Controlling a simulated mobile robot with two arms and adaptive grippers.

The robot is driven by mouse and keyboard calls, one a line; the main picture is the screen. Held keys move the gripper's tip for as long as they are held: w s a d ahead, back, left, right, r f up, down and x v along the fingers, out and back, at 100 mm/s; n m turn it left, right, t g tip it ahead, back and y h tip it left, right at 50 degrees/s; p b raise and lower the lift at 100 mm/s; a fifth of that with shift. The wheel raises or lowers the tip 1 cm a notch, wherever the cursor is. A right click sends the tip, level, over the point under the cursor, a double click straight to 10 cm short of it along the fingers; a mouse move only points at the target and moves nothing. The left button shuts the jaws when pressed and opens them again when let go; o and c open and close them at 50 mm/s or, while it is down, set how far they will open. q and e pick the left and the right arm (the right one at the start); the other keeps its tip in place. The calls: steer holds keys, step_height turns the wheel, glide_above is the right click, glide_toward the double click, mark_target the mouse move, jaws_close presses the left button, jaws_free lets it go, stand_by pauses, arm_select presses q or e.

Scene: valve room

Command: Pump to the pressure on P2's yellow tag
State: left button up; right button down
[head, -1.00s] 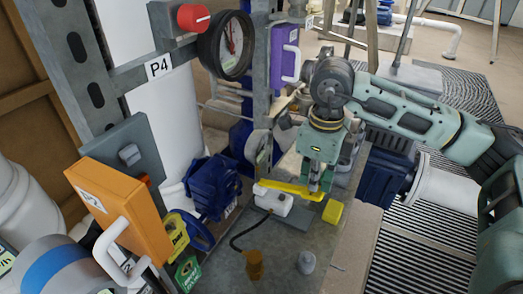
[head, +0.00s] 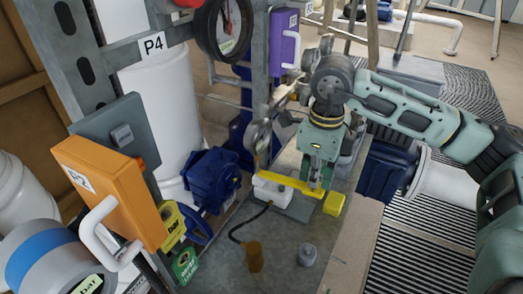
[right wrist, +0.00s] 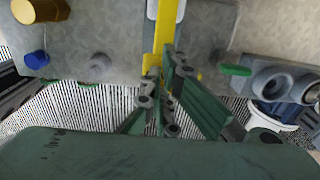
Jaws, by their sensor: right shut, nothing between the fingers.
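The hand pump has a white body (head: 268,191) and a yellow lever (head: 290,182); it stands on a grey metal bench top. My right gripper (head: 318,185) is shut and empty at the lever's outer end; it appears close against it, but contact is unclear. In the right wrist view the lever (right wrist: 164,35) runs down to the fingertips (right wrist: 165,75). A yellow tag marked "bar" (head: 172,224) hangs beside the orange P2 box (head: 115,195); its number is unreadable. A round black-rimmed gauge (head: 224,28) is at the top; its reading is unclear. My left gripper is not visible.
A brown cylinder (head: 254,257) and grey knob (head: 307,254) stand on the bench. A black hose (head: 248,224) leaves the pump. Blue valve (head: 211,178), green tag (head: 185,265) and purple box (head: 284,42) are nearby.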

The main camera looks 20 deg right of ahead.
steer(key=shift+f+b, duration=0.5)
steer(key=shift+f, duration=0.35)
steer(key=shift+r+p, duration=1.7)
steer(key=shift+r, duration=0.9)
steer(key=shift+f, duration=0.1)
steer(key=shift+f+b, duration=2.25)
steer(key=shift+f, duration=0.25)
steer(key=shift+r+p, duration=1.7)
steer(key=shift+r, duration=0.85)
step_height(320, 180, up, 4)
steer(key=p, duration=0.2)
steer(key=shift+p, duration=0.3)
